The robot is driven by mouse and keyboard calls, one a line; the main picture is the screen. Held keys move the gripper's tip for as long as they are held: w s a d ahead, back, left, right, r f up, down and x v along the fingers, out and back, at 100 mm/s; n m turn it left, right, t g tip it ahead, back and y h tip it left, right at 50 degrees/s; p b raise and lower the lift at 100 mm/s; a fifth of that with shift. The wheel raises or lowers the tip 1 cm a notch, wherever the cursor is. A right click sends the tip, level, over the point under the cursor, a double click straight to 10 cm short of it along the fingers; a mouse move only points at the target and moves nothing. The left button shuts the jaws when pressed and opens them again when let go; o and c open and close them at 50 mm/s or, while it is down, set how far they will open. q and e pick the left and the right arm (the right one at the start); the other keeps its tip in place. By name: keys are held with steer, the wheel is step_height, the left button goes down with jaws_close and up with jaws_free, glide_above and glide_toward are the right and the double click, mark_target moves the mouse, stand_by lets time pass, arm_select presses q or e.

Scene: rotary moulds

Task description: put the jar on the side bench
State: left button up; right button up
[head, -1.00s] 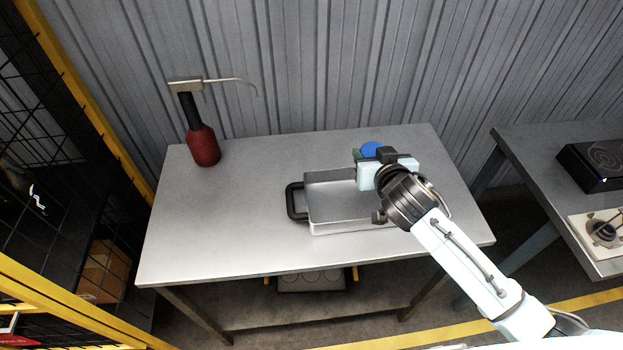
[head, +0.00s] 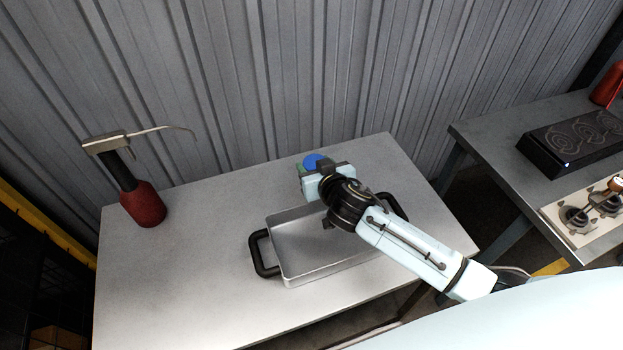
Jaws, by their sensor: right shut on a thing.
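The jar (head: 315,160) shows only as a blue round lid with a bit of green beside it, just beyond my right gripper (head: 318,176). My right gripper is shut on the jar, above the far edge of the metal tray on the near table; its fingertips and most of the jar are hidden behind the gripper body. I cannot tell whether the jar touches the table. A second table (head: 490,135) stands at the right; the picture does not show whether it is the side bench. My left gripper is not in view.
A metal tray (head: 300,275) with black handles lies on the near table (head: 190,290). A red bottle (head: 143,205) with a long spout stands at the left. The right table carries a black hob (head: 575,145) and a pale board with knobs (head: 590,232). A gap separates the tables.

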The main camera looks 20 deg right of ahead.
step_height(320, 180, down, 3)
steer(key=shift+r, duration=0.15)
steer(key=shift+f+b, duration=0.3)
steer(key=shift+f, duration=0.05)
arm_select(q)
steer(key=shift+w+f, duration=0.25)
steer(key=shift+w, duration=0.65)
arm_select(e)
steer(key=shift+w, duration=0.1)
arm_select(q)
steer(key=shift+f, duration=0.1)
arm_select(e)
steer(key=shift+f, duration=0.1)
steer(key=shift+f, duration=0.15)
steer(key=o, duration=1)
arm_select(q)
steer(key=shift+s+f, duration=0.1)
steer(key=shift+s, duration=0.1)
